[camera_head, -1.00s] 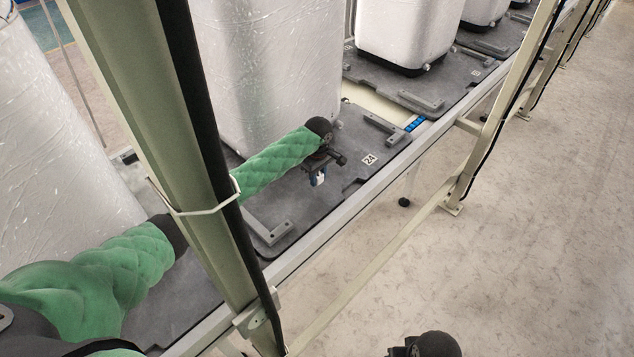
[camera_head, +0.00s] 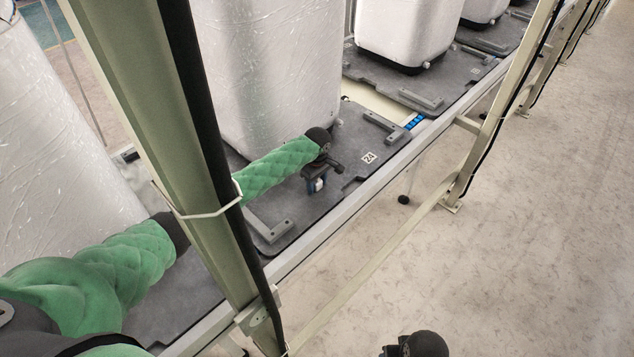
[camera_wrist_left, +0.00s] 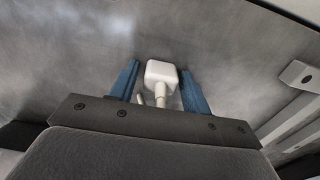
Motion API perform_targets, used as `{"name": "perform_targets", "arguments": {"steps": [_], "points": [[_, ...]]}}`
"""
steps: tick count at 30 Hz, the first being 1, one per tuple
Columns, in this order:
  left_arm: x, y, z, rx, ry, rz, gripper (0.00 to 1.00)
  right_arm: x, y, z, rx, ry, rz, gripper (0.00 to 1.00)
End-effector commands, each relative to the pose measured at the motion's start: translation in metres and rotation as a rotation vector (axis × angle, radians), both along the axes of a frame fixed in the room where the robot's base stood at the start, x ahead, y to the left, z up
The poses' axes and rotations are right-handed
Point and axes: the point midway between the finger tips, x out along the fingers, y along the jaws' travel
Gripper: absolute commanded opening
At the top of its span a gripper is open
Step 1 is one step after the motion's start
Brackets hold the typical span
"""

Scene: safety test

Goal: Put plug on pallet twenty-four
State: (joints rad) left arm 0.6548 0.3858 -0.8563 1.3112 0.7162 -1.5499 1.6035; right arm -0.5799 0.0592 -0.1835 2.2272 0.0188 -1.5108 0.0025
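The white plug (camera_wrist_left: 160,75) sits between the two blue fingers of my left gripper (camera_wrist_left: 160,88) in the left wrist view, with a narrow gap to each finger. It shows small and white in the head view (camera_head: 318,185), just over or on the dark grey pallet marked 24 (camera_head: 345,178); contact with the surface is hard to tell. My left gripper (camera_head: 314,184) points down there, left of the number label (camera_head: 369,158), with its fingers apart. Of my right arm only a dark wrist part shows at the bottom edge; its fingers are out of frame.
A tall white wrapped load (camera_head: 265,75) stands on the back of the pallet. Raised grey brackets (camera_head: 270,230) lie at its front corners. A green rack post (camera_head: 175,130) crosses before my left arm. A pale rail (camera_head: 335,222) runs along the pallet's front edge.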

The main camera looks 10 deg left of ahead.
Motion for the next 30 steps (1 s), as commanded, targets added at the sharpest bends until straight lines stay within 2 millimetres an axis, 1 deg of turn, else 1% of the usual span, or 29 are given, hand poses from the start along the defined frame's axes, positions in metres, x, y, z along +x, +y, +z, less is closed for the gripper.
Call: {"name": "perform_targets", "arguments": {"steps": [11, 14, 17, 24, 30], "points": [[0.0, 0.0, 0.001, 0.0, -0.001, 0.0, 0.54, 0.0, -0.001, 0.0, -0.001, 0.0, 0.001, 0.61], [0.001, 0.0, 0.009, -0.001, -0.002, 0.0, 0.54, -0.001, -0.001, 0.003, -0.001, 0.002, 0.001, 0.61], [0.001, -0.001, 0.023, -0.002, -0.003, -0.001, 0.54, 0.0, -0.001, 0.011, 0.001, -0.005, 0.001, 0.61], [0.001, 0.0, 0.07, -0.001, -0.003, -0.001, 0.54, -0.003, 0.001, 0.039, 0.009, -0.007, -0.003, 0.61], [0.001, 0.0, 0.102, -0.001, -0.002, 0.0, 0.54, -0.009, 0.001, 0.061, 0.016, -0.009, -0.005, 0.61]]}}
